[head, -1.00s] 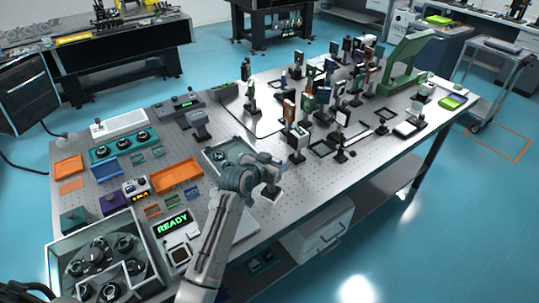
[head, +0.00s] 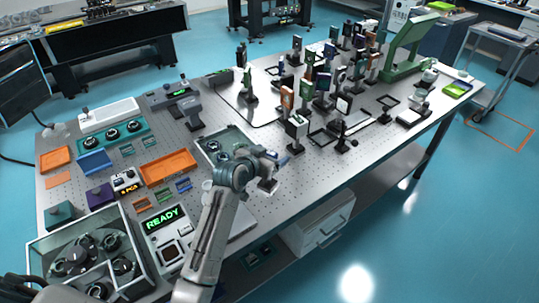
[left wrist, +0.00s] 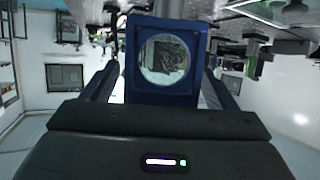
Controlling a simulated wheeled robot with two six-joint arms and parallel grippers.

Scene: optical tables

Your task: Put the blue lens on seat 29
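The blue lens (left wrist: 165,60) is a round clear lens in a square blue frame. In the left wrist view it stands between the two dark fingers of my left gripper (left wrist: 163,92), which is shut on it. In the head view my left gripper (head: 272,174) is above the near part of the perforated optical table (head: 330,180), right of a grey open tray. The lens is small and mostly hidden there. I cannot make out the number of any seat, so seat 29 cannot be told apart. My right gripper is not in view.
Several upright optic mounts (head: 296,127) crowd the table's middle and far side, with a large green stand (head: 405,60) behind. An orange tray (head: 168,167), a lit READY panel (head: 163,218) and a bin of dark parts (head: 40,240) occupy the left.

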